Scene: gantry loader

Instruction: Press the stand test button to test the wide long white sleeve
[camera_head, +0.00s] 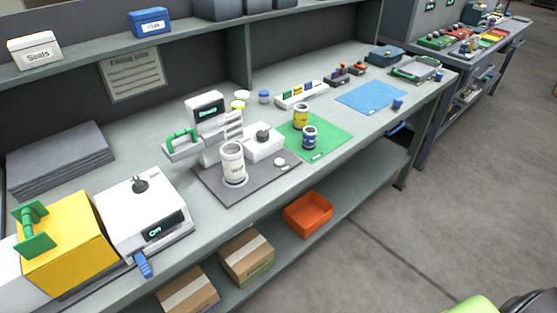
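A wide white sleeve (233,162) with dark lettering stands upright on the dark base plate (213,192) of the test stand. The stand's white head (208,124) has a small lit display and a green lever (181,137) behind the sleeve. A small white round piece (280,161) sits on the plate to the right of the sleeve; it may be the test button, but I cannot tell for sure. A white box with a dark knob (263,136) is behind it.
A yellow sleeve (301,116) and a blue sleeve (309,138) stand on a green mat (328,126). A blue mat (370,97) lies farther right. A white machine (140,209) and yellow box (70,250) stand left. An orange bin (308,214) sits on the lower shelf.

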